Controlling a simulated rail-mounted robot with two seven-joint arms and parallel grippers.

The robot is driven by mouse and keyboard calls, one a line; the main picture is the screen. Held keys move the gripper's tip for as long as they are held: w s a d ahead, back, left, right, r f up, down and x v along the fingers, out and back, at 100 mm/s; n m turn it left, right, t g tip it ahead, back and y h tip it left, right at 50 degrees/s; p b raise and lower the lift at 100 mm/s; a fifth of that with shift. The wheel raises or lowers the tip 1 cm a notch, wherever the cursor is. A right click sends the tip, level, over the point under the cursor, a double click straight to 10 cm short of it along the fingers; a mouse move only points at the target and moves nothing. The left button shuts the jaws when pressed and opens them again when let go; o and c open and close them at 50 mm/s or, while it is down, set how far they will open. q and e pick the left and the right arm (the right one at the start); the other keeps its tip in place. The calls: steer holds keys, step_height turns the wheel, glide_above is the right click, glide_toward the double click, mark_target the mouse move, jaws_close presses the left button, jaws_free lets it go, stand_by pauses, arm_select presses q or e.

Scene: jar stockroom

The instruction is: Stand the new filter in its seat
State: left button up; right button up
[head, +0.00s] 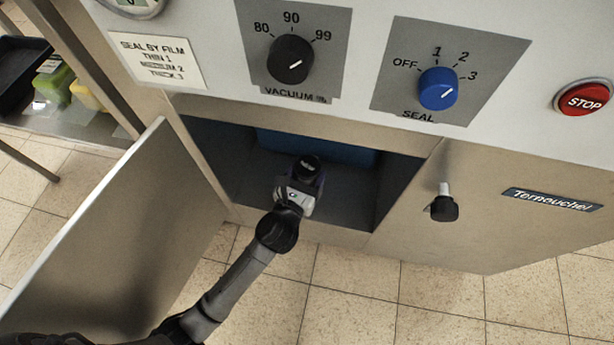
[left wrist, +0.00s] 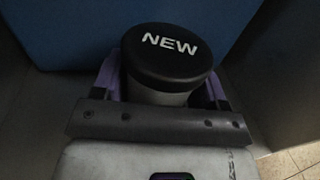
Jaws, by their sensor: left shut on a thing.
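The new filter (left wrist: 172,58) has a black round cap with "NEW" on it and a pale body below. My left gripper (left wrist: 170,90) is shut on it, with a purple finger on each side. In the head view, the filter's black cap (head: 307,166) shows inside the open cabinet bay, and my left gripper (head: 300,187) reaches in from the front. A blue body (head: 320,148) lies behind the filter at the back of the bay. The filter's seat cannot be made out, and the filter's lower end is hidden by the gripper. My right gripper is not in view.
An open door (head: 110,235) stands left of the bay, close to my left arm. A closed panel with a black knob (head: 443,207) is on the right. Above are a vacuum dial (head: 291,58), a blue seal dial (head: 438,88) and a red stop button (head: 584,98).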

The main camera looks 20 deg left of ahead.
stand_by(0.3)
arm_select(q)
steer(key=o, duration=1)
steer(key=shift+f, duration=0.1)
steer(key=shift+s+r, duration=0.1)
steer(key=shift+r, duration=0.1)
steer(key=shift+s+p, duration=0.4)
steer(key=shift+p, duration=0.05)
steer(key=shift+s+a+p, duration=0.1)
steer(key=shift+s+p, duration=1.25)
steer(key=shift+s, duration=4.2)
